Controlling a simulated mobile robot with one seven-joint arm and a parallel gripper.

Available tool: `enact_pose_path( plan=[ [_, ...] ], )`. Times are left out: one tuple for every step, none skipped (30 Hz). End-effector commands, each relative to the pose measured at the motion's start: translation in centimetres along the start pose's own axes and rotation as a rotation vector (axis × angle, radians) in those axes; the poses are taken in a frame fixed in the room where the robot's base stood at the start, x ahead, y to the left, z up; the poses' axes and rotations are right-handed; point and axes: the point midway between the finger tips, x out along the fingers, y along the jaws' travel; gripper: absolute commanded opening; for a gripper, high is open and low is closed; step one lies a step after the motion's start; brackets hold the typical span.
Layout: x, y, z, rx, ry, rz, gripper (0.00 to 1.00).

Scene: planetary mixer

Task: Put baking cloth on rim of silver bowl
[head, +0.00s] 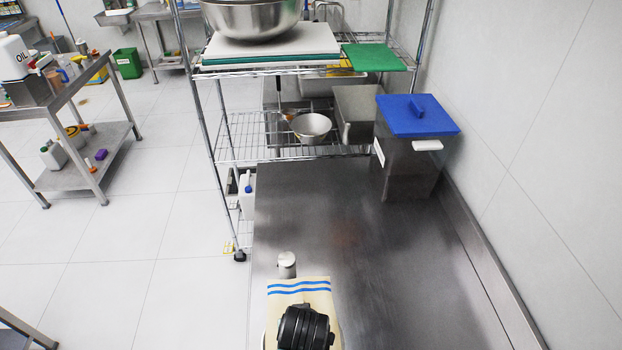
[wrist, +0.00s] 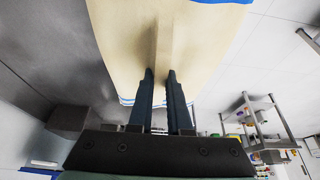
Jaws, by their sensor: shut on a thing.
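The baking cloth (head: 300,287) is beige with blue stripes and shows at the bottom centre of the head view. In the wrist view the cloth (wrist: 115,35) hangs in a fold between the fingers of my gripper (wrist: 160,75), which is shut on it. In the head view the dark wrist of my arm covers part of the cloth and hides the fingers. A large silver bowl (head: 252,18) stands on the rack's upper shelf, apart from the cloth. A smaller silver bowl (head: 311,126) sits on a lower shelf. I cannot tell what lies beneath the cloth.
A small metal cylinder (head: 287,264) stands just beyond the cloth on the steel table (head: 340,220). A bin with a blue lid (head: 417,115) stands at the table's far right. The wire rack (head: 225,140) is at the far end. The table's middle is clear.

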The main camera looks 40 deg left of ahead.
Motion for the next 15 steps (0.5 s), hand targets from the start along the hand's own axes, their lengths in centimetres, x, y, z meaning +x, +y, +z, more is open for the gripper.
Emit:
enact_pose_path(
  plan=[
    [0.4,0.0,0.1,-0.001,0.001,0.0,0.0],
    [0.6,0.0,0.2,0.0,0.001,0.0,0.0],
    [0.8,0.0,0.3,0.0,0.001,0.0,0.0],
    [1.0,0.0,0.4,0.0,0.001,0.0,0.0],
    [1.3,0.0,0.5,0.0,0.0,0.0,0.0],
    [1.6,0.0,0.7,0.0,0.0,0.001,0.0],
    [1.9,0.0,0.8,0.001,0.0,0.001,0.0],
    [2.2,0.0,0.9,0.001,0.0,0.001,0.0],
    [2.6,0.0,1.1,0.001,0.0,0.001,0.0],
    [2.9,0.0,1.2,0.001,0.0,0.001,0.0],
    [3.3,0.0,1.4,0.001,0.0,0.001,0.0],
    [3.7,0.0,1.6,0.001,0.0,0.001,0.0],
    [4.0,0.0,1.7,0.001,0.0,0.001,0.0],
    [4.3,0.0,1.8,0.001,0.0,0.001,0.0],
    [4.7,0.1,2.0,0.001,0.0,0.001,0.0]
  ],
)
